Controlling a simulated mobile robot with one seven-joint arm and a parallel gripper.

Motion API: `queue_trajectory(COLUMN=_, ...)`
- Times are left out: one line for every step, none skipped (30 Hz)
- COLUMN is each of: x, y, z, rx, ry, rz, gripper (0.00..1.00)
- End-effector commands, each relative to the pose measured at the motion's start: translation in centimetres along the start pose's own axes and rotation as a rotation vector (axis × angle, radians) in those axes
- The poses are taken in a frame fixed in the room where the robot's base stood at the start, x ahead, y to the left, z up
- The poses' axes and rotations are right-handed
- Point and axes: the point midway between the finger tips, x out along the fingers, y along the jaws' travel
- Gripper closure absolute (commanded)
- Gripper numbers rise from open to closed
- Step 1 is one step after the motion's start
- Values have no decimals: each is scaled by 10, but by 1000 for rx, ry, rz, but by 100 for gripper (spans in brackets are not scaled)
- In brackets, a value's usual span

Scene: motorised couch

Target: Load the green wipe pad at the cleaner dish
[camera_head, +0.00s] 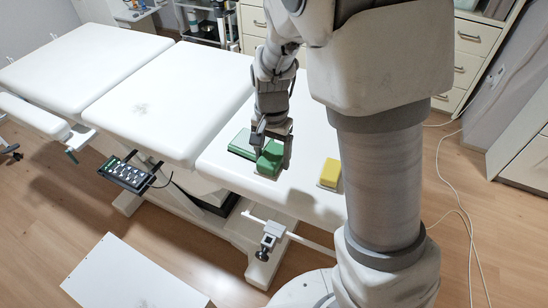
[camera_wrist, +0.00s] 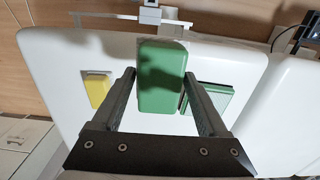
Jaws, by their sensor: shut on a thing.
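The green wipe pad (camera_wrist: 163,75) is a block held between the two fingers of my gripper (camera_wrist: 160,77). In the head view the pad (camera_head: 269,160) shows under my gripper (camera_head: 272,145), over the couch's near section. In the head view this dish (camera_head: 240,146) is just left of the pad, partly hidden by my gripper. The height gap between pad and couch is unclear.
A yellow pad (camera_head: 330,172) on a pale base lies on the couch (camera_head: 220,160) to the right. A hand control (camera_head: 128,172) hangs at the couch's front side. A clamp (camera_head: 270,238) sits on a rail at the near edge. White couch top is clear beyond the dish.

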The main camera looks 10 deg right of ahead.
Motion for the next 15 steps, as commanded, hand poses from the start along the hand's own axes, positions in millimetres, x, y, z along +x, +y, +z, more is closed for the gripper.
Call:
queue_trajectory(x=-4, y=-6, z=-7, rx=1, ry=2, rz=2, gripper=68)
queue_trajectory(x=-5, y=-10, z=-11, rx=1, ry=3, rz=3, gripper=68)
queue_trajectory(x=-6, y=-16, z=-17, rx=2, ry=5, rz=4, gripper=68)
queue_trajectory(x=-7, y=-20, z=-21, rx=2, ry=5, rz=6, gripper=68)
queue_trajectory(x=-8, y=-25, z=-26, rx=3, ry=5, rz=7, gripper=68)
queue_trajectory(x=-8, y=-31, z=-32, rx=3, ry=7, rz=7, gripper=68)
queue_trajectory(x=-9, y=-36, z=-37, rx=4, ry=8, rz=8, gripper=68)
queue_trajectory(x=-9, y=-41, z=-42, rx=4, ry=8, rz=8, gripper=68)
queue_trajectory(x=-9, y=-47, z=-48, rx=5, ry=9, rz=9, gripper=68)
queue_trajectory(x=-9, y=-51, z=-52, rx=5, ry=8, rz=10, gripper=68)
queue_trajectory(x=-9, y=-56, z=-57, rx=5, ry=9, rz=10, gripper=68)
queue_trajectory(x=-8, y=-62, z=-62, rx=5, ry=10, rz=10, gripper=68)
queue_trajectory(x=-8, y=-67, z=-67, rx=5, ry=10, rz=10, gripper=68)
queue_trajectory(x=-7, y=-71, z=-70, rx=4, ry=9, rz=10, gripper=68)
queue_trajectory(x=-6, y=-77, z=-75, rx=4, ry=8, rz=10, gripper=68)
